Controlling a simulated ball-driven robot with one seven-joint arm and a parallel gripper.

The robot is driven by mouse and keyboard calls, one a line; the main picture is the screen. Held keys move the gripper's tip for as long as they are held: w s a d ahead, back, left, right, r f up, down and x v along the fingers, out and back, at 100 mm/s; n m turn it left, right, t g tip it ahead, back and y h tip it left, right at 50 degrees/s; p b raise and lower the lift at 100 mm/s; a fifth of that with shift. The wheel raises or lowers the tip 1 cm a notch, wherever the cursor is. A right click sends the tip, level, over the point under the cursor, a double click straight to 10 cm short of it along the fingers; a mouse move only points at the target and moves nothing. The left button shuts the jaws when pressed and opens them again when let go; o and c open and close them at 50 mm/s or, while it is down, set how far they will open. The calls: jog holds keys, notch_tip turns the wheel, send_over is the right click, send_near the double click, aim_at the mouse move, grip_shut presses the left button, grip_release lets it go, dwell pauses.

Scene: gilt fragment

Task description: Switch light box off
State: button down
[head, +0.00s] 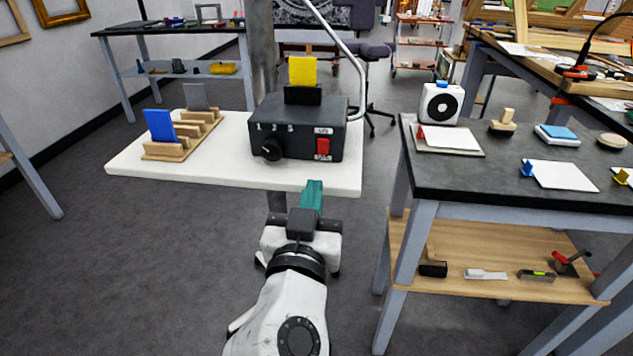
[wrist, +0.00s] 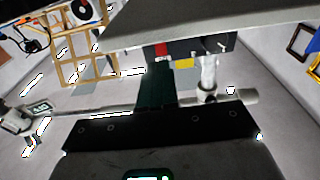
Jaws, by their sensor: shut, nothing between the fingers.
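The light box (head: 297,128) is a black box on a white tabletop (head: 230,176). Its front has a round black knob (head: 271,149) at left and a red switch (head: 323,147) at right, with small white labels above and below the switch. I cannot tell the switch's position. A yellow card (head: 303,71) stands upright in a black holder on top. My gripper (head: 312,186), with teal fingers, is shut and empty, in front of the table's near edge and apart from the box. In the wrist view the fingers (wrist: 157,84) point toward the box (wrist: 205,46).
A wooden rack (head: 165,152) with a blue card stands left of the box. A dark workbench (head: 480,165) with a white fan-like device (head: 441,103), papers and small blocks is at right, with a wooden shelf (head: 500,290) below. Open floor lies at left.

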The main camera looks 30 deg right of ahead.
jog(key=v, duration=0.6)
jog(key=shift+d, duration=0.1)
dwell(0.3)
jog(key=s+d+f+n+g+y, duration=0.1)
jog(key=s+d+f+g+y, duration=0.2)
jog(key=d+f, duration=0.5)
jog(key=s+d+f+n+g+y, duration=0.1)
jog(key=s+d+f+n+g, duration=0.3)
jog(key=f, duration=0.9)
jog(key=s+f+n+g+y, duration=0.2)
jog(key=s+f+g+y, duration=0.55)
jog(key=s+f, duration=0.75)
notch_tip(320, 180, up, 18)
jog(key=p, duration=1.6)
jog(key=shift+s+p, duration=0.3)
jog(key=shift+p, duration=0.1)
